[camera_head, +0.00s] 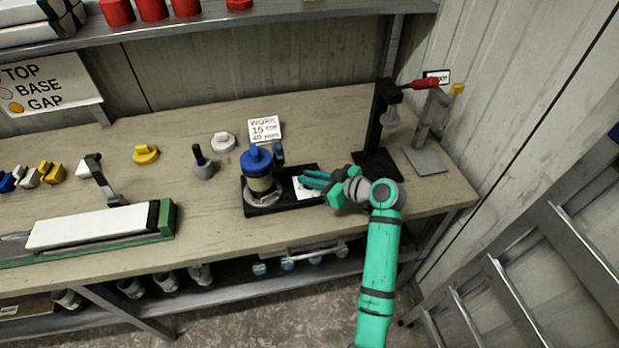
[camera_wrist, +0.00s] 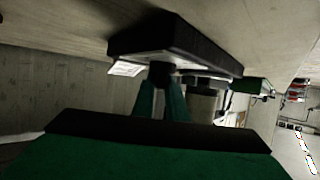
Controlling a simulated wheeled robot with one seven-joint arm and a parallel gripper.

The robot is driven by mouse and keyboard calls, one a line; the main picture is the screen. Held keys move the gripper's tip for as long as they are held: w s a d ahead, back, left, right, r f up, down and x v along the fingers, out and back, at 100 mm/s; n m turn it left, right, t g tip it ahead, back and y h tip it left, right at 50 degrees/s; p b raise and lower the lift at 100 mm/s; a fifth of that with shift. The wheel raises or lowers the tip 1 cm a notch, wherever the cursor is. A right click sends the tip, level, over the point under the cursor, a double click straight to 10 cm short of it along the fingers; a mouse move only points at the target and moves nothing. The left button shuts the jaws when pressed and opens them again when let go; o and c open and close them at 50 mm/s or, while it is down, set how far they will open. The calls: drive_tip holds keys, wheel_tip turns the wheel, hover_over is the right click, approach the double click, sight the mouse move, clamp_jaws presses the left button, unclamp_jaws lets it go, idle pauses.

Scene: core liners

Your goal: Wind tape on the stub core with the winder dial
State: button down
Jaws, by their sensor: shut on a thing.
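The winder has a black base (camera_head: 290,205) on the bench, and it also shows in the wrist view (camera_wrist: 180,38). On its left half stands a beige core (camera_head: 261,183) with a blue cap (camera_head: 256,158), upright over a grey ring. The core shows as a pale cylinder in the wrist view (camera_wrist: 202,104). My gripper (camera_head: 313,181) is over the right half of the base, apart from the core. In the wrist view its green fingers are shut on a dark round knob (camera_wrist: 161,74), which looks like the winder dial. The fingers hide the dial in the head view.
A WORK card (camera_head: 265,130) stands behind the winder. The front bench edge is near.

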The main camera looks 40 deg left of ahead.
drive_tip(key=m+t, duration=0.2)
drive_tip(key=t, duration=0.1)
drive_tip(key=m+t+h, duration=0.1)
drive_tip(key=m+t, duration=0.1)
drive_tip(key=m, duration=0.1)
drive_tip(key=shift+s+a+f+t+h, duration=0.1)
drive_tip(key=shift+s+t+h, duration=0.05)
drive_tip(key=shift+t+h, duration=0.2)
drive_tip(key=shift+m+t+h, duration=0.65)
drive_tip(key=shift+m+t, duration=0.5)
drive_tip(key=shift+m, duration=0.25)
drive_tip(key=shift+t, duration=0.3)
drive_tip(key=shift+f, duration=0.1)
drive_tip(key=c, duration=1.8)
unclamp_jaws()
drive_tip(key=shift+o, duration=0.2)
drive_tip(key=v, duration=1)
drive_tip(key=shift+d+r, duration=0.25)
drive_tip(key=shift+r, duration=0.1)
drive_tip(key=shift+s, duration=0.1)
